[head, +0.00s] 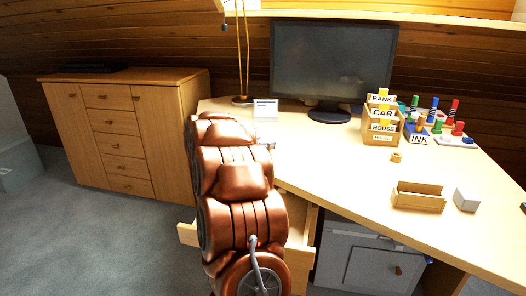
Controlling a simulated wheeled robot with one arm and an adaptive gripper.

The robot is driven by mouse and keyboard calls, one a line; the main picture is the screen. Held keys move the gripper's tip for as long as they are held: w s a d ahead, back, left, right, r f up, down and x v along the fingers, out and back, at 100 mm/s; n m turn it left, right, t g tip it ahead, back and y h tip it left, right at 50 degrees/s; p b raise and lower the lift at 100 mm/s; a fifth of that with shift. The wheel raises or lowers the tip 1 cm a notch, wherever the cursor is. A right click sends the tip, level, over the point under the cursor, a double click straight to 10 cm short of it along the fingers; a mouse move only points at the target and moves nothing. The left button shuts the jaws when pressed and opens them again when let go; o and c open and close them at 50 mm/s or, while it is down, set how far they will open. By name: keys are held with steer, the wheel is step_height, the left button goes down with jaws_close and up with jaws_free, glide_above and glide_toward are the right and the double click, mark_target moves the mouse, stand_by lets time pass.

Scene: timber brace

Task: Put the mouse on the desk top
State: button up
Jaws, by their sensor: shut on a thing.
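The light wood desk top (335,170) spans the right half of the head view. My copper-coloured arm rises in front of the desk's left part and covers much of it. I cannot make out my gripper, which is hidden behind the arm. I cannot see a mouse anywhere. A small grey piece (266,145) shows just right of the arm over the desk; I cannot tell what it is.
An open drawer (187,234) juts out below the desk, partly behind my arm. A monitor (332,65), a lamp base (243,100), a card box (381,130), colourful peg blocks (457,141), a wooden holder (418,198) and a grey block (466,199) stand on the desk. The desk's middle is clear.

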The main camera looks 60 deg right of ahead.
step_height(320, 180, down, 2)
steer(key=shift+f+b, duration=0.1)
steer(key=shift+b, duration=0.2)
steer(key=o, duration=1.2)
steer(key=shift+a+r, duration=0.15)
steer(key=shift+r, duration=0.1)
steer(key=p+v, duration=0.3)
steer(key=v, duration=0.8)
steer(key=shift+a, duration=0.35)
steer(key=shift+w+r, duration=0.1)
